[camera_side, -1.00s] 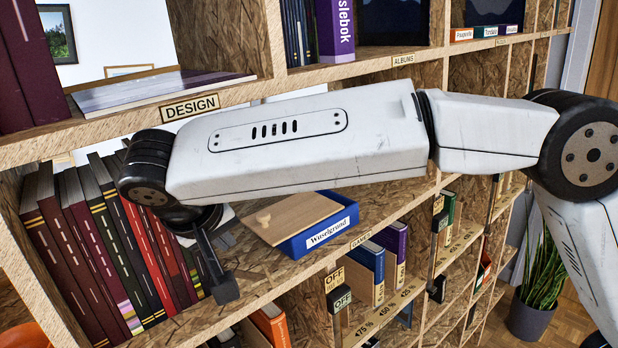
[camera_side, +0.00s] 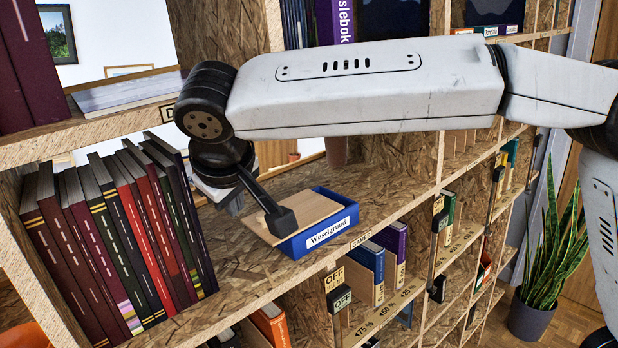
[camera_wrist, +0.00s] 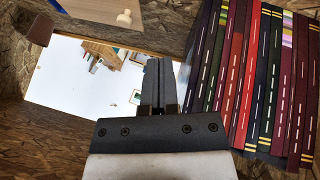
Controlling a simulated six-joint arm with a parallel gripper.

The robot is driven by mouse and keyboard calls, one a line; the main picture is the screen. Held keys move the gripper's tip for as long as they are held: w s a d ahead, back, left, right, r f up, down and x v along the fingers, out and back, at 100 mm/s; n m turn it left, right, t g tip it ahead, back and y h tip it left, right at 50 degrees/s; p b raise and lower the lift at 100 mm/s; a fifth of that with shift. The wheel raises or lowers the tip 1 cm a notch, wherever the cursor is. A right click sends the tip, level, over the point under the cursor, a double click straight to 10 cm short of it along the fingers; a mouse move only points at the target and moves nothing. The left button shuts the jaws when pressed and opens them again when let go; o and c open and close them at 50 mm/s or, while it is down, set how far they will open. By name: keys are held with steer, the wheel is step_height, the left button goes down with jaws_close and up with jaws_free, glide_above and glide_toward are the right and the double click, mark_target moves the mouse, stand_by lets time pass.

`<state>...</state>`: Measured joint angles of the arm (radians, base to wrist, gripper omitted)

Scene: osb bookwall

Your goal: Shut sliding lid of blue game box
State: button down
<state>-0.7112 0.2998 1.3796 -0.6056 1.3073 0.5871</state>
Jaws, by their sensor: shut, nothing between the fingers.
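The blue game box (camera_side: 325,237), labelled Wuselgrund, lies on the middle shelf. Its wooden sliding lid (camera_side: 306,208) sits shifted to the left, with a blue strip of the box showing past its right end. The lid's round knob is hidden behind my black wrist bracket in the side view. In the wrist view the knob (camera_wrist: 124,18) and part of the lid (camera_wrist: 92,9) show at the top edge. My gripper (camera_side: 237,205) is shut and empty, just left of the lid. Its closed fingers (camera_wrist: 155,68) point toward the lid side, apart from the knob in the wrist view.
A row of dark and red books (camera_side: 130,235) stands close at the left; it fills the right of the wrist view (camera_wrist: 265,80). A brown pot (camera_side: 336,150) stands behind the box. The shelf board above, with the DESIGN label, is close to my wrist.

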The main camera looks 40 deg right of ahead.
steer(key=shift+d+r+n+y, duration=0.4)
steer(key=shift+d+r+n, duration=0.15)
steer(key=shift+n, duration=0.15)
steer(key=shift+w+f, duration=0.1)
steer(key=shift+f, duration=0.05)
glide_toward(256, 228)
step_height(256, 228, down, 4)
steer(key=a, duration=0.3)
steer(key=shift+w+d+f, duration=0.1)
steer(key=shift+w+d, duration=0.25)
steer(key=shift+d, duration=0.3)
steer(key=shift+w+d, duration=0.4)
steer(key=shift+d, duration=0.25)
steer(key=shift+w+d+f, duration=0.1)
steer(key=shift+w+d, duration=0.25)
steer(key=shift+d, duration=0.35)
steer(key=shift+d, duration=0.1)
steer(key=shift+d+r, duration=0.15)
steer(key=shift+d, duration=0.95)
steer(key=shift+d+r, duration=0.15)
steer(key=shift+d, duration=0.95)
